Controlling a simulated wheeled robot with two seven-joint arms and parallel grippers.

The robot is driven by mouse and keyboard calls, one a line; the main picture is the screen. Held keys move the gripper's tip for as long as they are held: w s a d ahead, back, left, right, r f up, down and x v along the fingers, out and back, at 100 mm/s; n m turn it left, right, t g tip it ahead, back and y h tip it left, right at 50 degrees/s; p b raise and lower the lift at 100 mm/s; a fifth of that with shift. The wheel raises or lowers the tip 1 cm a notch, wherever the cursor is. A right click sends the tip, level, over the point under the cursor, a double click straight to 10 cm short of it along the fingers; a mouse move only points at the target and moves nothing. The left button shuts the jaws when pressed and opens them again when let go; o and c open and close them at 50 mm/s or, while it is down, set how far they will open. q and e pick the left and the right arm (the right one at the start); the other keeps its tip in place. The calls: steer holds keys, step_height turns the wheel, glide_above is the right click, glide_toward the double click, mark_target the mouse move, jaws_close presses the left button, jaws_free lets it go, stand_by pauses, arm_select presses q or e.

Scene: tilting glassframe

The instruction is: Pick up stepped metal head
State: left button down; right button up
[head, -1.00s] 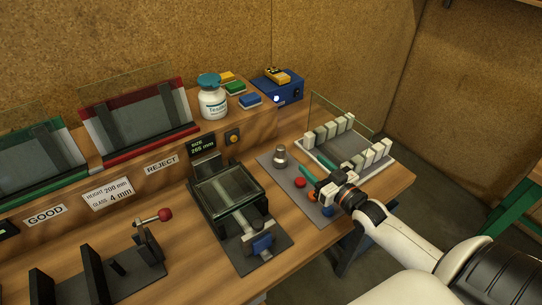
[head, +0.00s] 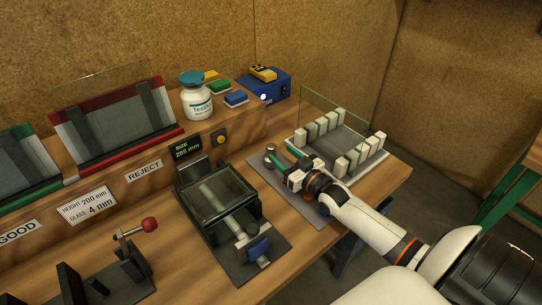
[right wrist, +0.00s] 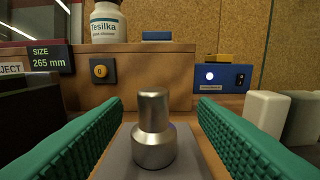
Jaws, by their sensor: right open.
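The stepped metal head (right wrist: 153,130) stands upright on a grey mat, a narrower cylinder on a wider base. In the right wrist view it is between the two green jaws of my right gripper (right wrist: 159,135), with a gap on each side. In the head view the metal head (head: 270,149) shows at the tips of my right gripper (head: 282,156), partly covered by it. The right gripper is open and empty. My left gripper is not in view.
A rack of white blocks with a glass pane (head: 335,110) stands right beside my right gripper. A black tilting frame with glass (head: 218,195) lies to the left. Behind are a blue box (head: 277,90) and a white bottle (head: 196,100) on a wooden ledge.

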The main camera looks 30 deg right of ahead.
mark_target(275, 150)
steer(key=shift+w+a+r, duration=0.1)
steer(key=shift+w, duration=0.45)
steer(key=w, duration=0.1)
steer(key=w+p, duration=0.1)
steer(key=w, duration=0.1)
steer(key=shift+w+a, duration=0.15)
steer(key=shift+a, duration=0.25)
steer(key=shift+w, duration=0.55)
steer(key=shift+s, duration=0.1)
steer(key=c, duration=1.1)
jaws_close()
